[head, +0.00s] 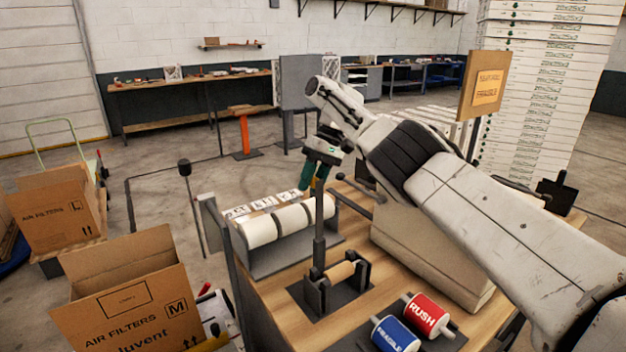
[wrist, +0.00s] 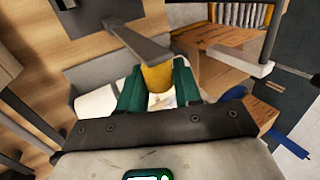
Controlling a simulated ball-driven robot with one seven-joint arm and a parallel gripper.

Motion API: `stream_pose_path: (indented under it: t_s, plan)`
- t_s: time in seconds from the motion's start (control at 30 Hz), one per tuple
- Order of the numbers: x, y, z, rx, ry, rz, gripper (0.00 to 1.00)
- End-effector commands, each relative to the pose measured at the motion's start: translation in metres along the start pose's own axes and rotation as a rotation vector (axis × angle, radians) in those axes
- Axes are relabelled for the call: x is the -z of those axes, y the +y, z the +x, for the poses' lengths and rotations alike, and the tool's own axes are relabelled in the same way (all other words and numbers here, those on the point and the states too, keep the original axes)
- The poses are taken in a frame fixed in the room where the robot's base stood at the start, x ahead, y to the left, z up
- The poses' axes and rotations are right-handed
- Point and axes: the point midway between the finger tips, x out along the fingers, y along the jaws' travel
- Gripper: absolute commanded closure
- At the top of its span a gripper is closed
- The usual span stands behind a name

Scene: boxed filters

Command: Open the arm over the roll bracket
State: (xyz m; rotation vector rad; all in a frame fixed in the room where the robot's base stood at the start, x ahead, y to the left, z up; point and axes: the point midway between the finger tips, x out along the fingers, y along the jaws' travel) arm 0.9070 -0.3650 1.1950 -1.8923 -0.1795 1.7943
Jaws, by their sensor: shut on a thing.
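The roll bracket (head: 318,301) stands on the wooden table, a dark base with uprights and a tan roller (head: 341,272) between them. Its grey arm (head: 319,225) stands about upright above it, raised clear of the roller. My gripper (head: 310,178) is at the arm's top end. In the wrist view the green fingers of my gripper (wrist: 157,82) are shut on the yellow grip (wrist: 157,75) at the end of the grey arm (wrist: 135,38). A red RUSH roll (head: 427,316) and a blue FRAGILE roll (head: 394,335) lie on a dark mat right of the bracket.
A holder with several white rolls (head: 291,219) stands behind and left of the bracket. A beige machine (head: 425,257) is to its right, under my arm. A sign (head: 486,86) stands at the back right. Open boxes (head: 130,300) stand on the left.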

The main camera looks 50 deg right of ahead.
Motion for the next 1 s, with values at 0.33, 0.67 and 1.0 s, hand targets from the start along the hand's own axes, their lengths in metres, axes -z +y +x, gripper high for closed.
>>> stream_pose_path:
  t_s: [0.33,0.67,1.0]
  plan:
    - [0.0,0.001,0.004,0.002,-0.004,0.002,1.0]
    - [0.0,0.001,0.002,0.001,-0.002,0.001,0.47]
    - [0.001,-0.01,-0.01,0.001,-0.003,-0.002,0.47]
